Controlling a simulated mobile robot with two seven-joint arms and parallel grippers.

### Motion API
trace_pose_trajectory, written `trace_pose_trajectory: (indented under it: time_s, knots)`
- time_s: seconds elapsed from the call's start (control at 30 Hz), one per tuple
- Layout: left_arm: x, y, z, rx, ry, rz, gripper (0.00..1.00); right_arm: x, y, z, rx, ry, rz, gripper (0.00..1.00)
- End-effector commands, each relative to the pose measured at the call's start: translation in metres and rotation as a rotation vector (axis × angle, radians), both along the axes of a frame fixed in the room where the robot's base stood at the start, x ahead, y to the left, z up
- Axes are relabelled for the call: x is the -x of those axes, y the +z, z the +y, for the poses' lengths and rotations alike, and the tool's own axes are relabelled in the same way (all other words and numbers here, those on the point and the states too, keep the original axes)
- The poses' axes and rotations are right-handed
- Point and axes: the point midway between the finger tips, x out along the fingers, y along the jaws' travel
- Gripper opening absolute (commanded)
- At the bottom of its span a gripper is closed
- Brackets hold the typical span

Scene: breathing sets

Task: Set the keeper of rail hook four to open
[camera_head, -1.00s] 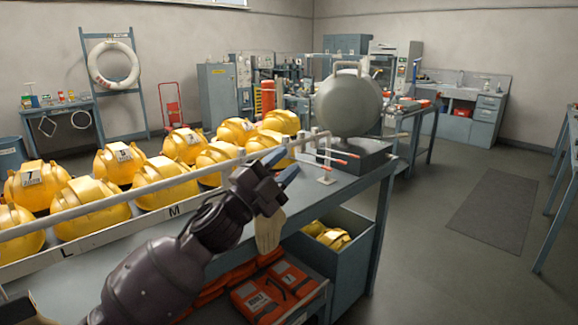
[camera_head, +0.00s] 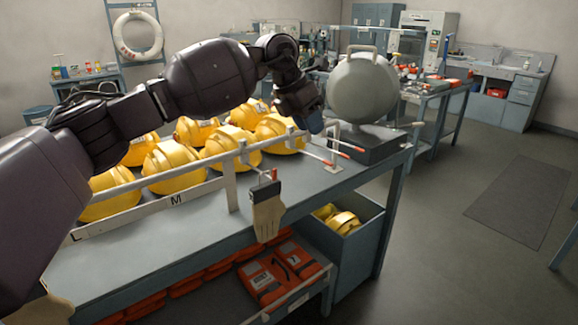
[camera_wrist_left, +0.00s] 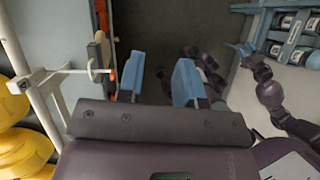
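The white rail (camera_head: 200,167) runs along the front of the bench and also shows in the left wrist view (camera_wrist_left: 38,85). Near its right end are hooks with red-tipped bars (camera_head: 340,150); one red tip (camera_wrist_left: 112,74) shows in the left wrist view. I cannot read hook numbers or tell which is hook four, nor its keeper's state. My left gripper (camera_head: 316,118) is above the rail's right end. In the left wrist view its two blue fingers (camera_wrist_left: 158,80) are apart and empty, just right of the red tip. My right gripper (camera_wrist_left: 240,50) appears small there; its opening is unclear.
A tan glove (camera_head: 267,218) hangs from a dark clip at the rail. Yellow breathing sets (camera_head: 172,165) stand behind the rail. A grey round vessel (camera_head: 362,88) stands at the bench's right end. Orange cases (camera_head: 270,280) lie on the shelf below. Floor to the right is open.

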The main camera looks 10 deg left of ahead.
Motion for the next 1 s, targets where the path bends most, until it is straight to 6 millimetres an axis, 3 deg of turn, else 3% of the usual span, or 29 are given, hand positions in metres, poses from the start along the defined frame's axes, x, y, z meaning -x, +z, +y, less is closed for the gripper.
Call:
trace_pose_trajectory:
  time_s: [0.1,0.3,0.57,1.0]
  knots:
    - [-0.002,-0.019,0.042,-0.213,0.061,0.066,0.33,0.001,-0.003,0.0,0.0,0.0,0.002,0.43]
    - [0.009,-0.023,0.078,-0.413,0.11,0.151,0.33,0.001,-0.003,0.0,0.0,0.0,-0.002,0.43]
    - [0.015,-0.032,0.085,-0.452,0.113,0.193,0.33,0.001,-0.002,0.0,0.0,0.0,-0.003,0.43]
    - [0.012,-0.101,0.089,-0.449,0.111,0.193,0.33,0.004,0.005,-0.001,0.0,-0.002,0.004,0.43]
